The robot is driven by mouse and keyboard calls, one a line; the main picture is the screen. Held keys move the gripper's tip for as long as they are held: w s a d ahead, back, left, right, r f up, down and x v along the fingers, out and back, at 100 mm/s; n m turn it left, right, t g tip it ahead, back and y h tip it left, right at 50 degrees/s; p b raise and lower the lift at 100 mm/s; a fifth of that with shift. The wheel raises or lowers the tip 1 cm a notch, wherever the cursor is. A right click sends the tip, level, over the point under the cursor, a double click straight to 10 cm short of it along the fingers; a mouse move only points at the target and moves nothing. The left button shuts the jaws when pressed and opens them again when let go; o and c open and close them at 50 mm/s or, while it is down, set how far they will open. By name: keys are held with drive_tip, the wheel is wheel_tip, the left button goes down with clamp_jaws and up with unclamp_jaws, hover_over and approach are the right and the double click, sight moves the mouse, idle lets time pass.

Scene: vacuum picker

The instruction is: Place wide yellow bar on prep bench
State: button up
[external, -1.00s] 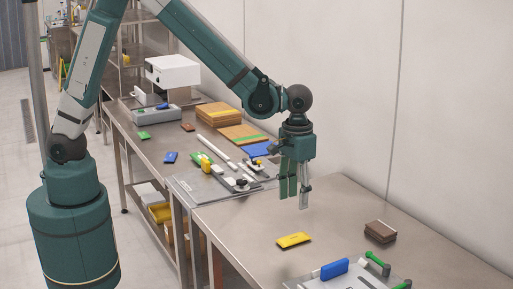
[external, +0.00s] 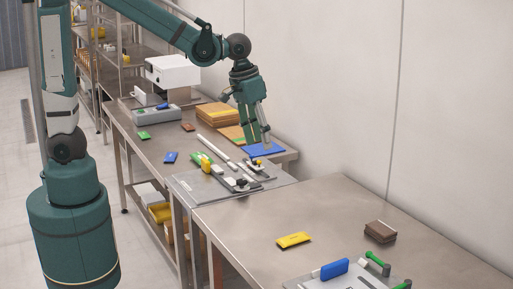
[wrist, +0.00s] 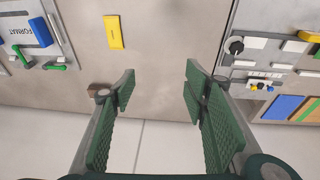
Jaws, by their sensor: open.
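A flat yellow bar (external: 293,240) lies on the nearer steel bench (external: 340,208), apart from the things around it. It also shows in the wrist view (wrist: 114,32), toward the top left. My gripper (external: 258,143) is open and empty, above the back right side of the farther bench (external: 155,150), near a blue sheet (external: 263,149). In the wrist view my open fingers (wrist: 158,92) have only bench edge and floor or wall between them. Which of the two benches is the prep bench I cannot tell.
A brown block stack (external: 380,231) and a grey plate with a blue block (external: 334,269) and green-handled clamps stand on the nearer bench. A grey fixture plate (external: 185,184), brown boards (external: 217,114) and a white machine (external: 172,71) occupy the farther bench.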

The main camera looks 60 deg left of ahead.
drive_tip(key=s+a+r+t, duration=0.2)
drive_tip(key=s+a+r, duration=0.1)
drive_tip(key=s+a, duration=0.5)
drive_tip(key=s+a+r+t+y, duration=0.1)
drive_tip(key=s+a+r+t, duration=0.1)
drive_tip(key=s+a, duration=0.7)
drive_tip(key=a+r, duration=0.1)
drive_tip(key=a, duration=0.4)
drive_tip(key=shift+a+r+t, duration=0.15)
drive_tip(key=shift+a+t, duration=0.05)
drive_tip(key=shift+t, duration=0.2)
